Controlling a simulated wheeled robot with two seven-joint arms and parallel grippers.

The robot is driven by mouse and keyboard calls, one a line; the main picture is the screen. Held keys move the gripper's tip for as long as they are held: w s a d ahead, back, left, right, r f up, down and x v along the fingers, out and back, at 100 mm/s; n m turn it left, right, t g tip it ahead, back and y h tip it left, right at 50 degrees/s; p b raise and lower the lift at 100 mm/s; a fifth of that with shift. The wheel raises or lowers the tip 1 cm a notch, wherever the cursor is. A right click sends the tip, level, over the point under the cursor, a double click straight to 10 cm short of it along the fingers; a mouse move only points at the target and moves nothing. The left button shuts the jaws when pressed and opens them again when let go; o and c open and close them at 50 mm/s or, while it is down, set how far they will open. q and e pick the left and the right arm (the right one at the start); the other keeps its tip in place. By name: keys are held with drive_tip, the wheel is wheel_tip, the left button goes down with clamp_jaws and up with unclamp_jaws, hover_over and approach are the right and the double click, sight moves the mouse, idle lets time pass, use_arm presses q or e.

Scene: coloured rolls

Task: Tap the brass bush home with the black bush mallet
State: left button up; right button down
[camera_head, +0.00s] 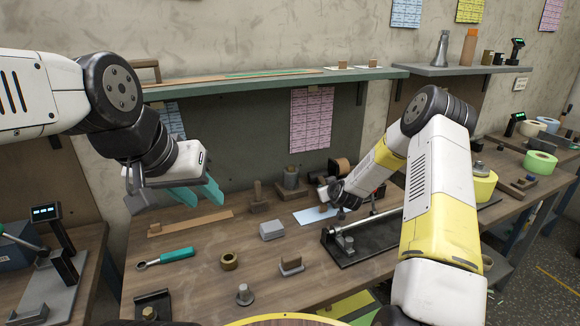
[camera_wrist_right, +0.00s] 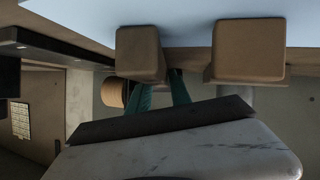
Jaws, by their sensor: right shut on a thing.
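A brass-coloured ring (camera_head: 230,261), which looks like the bush, lies on the bench at the front middle. My left gripper (camera_head: 182,196) is open and empty above the back left of the bench, its teal fingers apart. My right gripper (camera_head: 325,198) is low over a pale blue sheet (camera_head: 311,215). In the right wrist view, its teal fingers (camera_wrist_right: 165,92) reach behind a brown block (camera_wrist_right: 140,54); the fingertips are hidden. It seems shut on this block. A second brown block (camera_wrist_right: 248,50) is beside it. I cannot make out the black mallet for certain.
A black fixture (camera_head: 372,238) with a steel rod lies under my right forearm. A teal-handled tool (camera_head: 166,257), a grey block (camera_head: 272,230), a wooden piece (camera_head: 291,266) and a metal post (camera_head: 244,294) are spread over the bench. A wooden stand (camera_head: 257,195) is behind.

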drive_tip(key=shift+s+f, duration=0.1)
drive_tip(key=shift+f, duration=0.15)
drive_tip(key=shift+r, duration=3.2)
